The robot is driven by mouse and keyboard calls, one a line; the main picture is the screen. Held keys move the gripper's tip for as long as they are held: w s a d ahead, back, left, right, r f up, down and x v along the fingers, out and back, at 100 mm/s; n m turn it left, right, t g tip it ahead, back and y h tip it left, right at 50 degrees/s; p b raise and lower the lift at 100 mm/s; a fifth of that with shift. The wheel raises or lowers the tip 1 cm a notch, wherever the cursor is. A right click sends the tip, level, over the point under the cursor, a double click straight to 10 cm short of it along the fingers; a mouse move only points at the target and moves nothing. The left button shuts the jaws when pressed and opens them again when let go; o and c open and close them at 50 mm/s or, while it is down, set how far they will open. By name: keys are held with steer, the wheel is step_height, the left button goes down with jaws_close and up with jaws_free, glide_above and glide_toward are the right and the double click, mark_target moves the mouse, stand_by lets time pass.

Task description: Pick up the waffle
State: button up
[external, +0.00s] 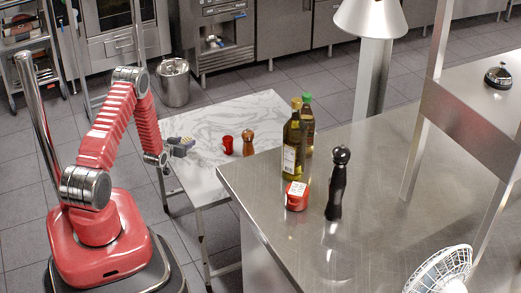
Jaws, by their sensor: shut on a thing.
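My gripper (183,147) is at the left end of the white marble-patterned table (238,108), low over its top. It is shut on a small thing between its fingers. That thing is mostly hidden by the fingers and too small here to identify. I cannot make out a waffle for certain anywhere in view. I cannot tell whether the held thing touches the table.
A red cup (228,145) and a brown pepper mill (248,143) stand right of my gripper. The steel counter (390,215) holds oil bottles (293,145), a red tin (297,196) and a black mill (337,183). The table's back is clear.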

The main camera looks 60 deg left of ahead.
steer(key=shift+r, duration=2.75)
